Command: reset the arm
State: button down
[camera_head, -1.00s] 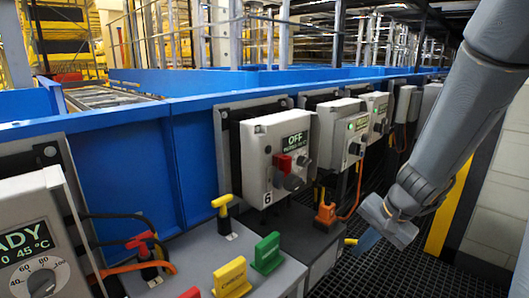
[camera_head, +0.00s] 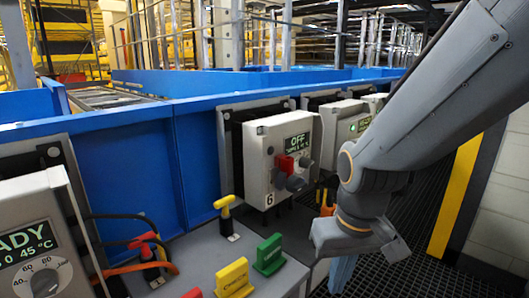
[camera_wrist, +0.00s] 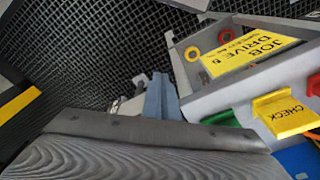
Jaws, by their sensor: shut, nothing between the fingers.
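My arm reaches in from the top right in the head view. My gripper (camera_head: 342,274) hangs with its blue-grey fingers pointing down, over the dark grating to the right of the grey bench. The fingers are together and hold nothing. In the wrist view my gripper (camera_wrist: 160,96) shows as a narrow blue-grey pair of fingers over the grating, left of the bench with the yellow JOB DRIVE card (camera_wrist: 240,55). It appears apart from the bench and everything around it.
Control box 6 (camera_head: 278,140) reads OFF and has a red switch. A yellow T-handle (camera_head: 228,208), a yellow block (camera_head: 233,277) and a green block (camera_head: 269,254) stand on the bench (camera_head: 200,243). Further boxes (camera_head: 345,130) line the blue conveyor wall. Open grating (camera_head: 420,268) lies right.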

jog(key=s+a+r+n+g, duration=0.1)
jog(key=s+a+r, duration=0.3)
jog(key=s, duration=0.2)
jog(key=d+r+m+p, duration=0.2)
jog(key=d+r+p, duration=0.7)
jog(key=p, duration=0.8)
jog(key=shift+w+d+m+p, duration=0.2)
jog(key=shift+m+p, duration=0.1)
jog(key=shift+p, duration=0.1)
dwell(0.8)
